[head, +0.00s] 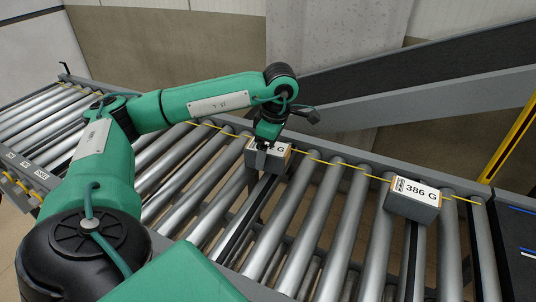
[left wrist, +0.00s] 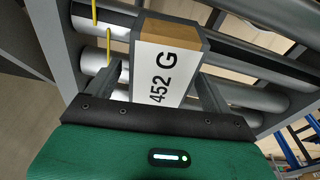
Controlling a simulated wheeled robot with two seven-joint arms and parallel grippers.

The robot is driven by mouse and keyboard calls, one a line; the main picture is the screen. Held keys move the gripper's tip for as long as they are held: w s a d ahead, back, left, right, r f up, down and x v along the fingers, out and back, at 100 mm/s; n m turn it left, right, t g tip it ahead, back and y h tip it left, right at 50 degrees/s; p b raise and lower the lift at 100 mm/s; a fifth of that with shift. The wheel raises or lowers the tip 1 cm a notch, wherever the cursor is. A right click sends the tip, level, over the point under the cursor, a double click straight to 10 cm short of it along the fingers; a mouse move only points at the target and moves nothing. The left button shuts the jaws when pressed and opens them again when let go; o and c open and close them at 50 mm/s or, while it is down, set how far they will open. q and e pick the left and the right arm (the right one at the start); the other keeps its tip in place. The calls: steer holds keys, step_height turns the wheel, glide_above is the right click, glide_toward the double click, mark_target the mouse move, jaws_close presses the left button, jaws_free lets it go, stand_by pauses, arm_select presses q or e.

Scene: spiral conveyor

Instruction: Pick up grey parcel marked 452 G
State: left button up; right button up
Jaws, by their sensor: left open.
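The grey parcel marked 452 G (left wrist: 172,62) lies on the conveyor rollers, with its white label up and a brown end strip. In the head view the same parcel (head: 282,155) is partly covered by my left gripper (head: 264,150), and only the G of its label shows. In the left wrist view my left gripper (left wrist: 160,95) is open, with one finger on each side of the parcel. I cannot tell whether the fingers touch it. My right gripper is not in view.
A second grey parcel marked 386 G (head: 413,200) sits on the rollers to the right. A yellow cord (head: 345,167) runs along the roller conveyor (head: 320,215). A dark inclined belt (head: 430,90) rises behind, and a yellow post (head: 512,140) stands at right. Rollers between the parcels are clear.

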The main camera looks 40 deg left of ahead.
arm_select(q)
steer(key=shift+s+a+f, duration=0.1)
steer(key=shift+f, duration=0.95)
steer(key=c, duration=1.4)
steer(key=shift+r, duration=0.1)
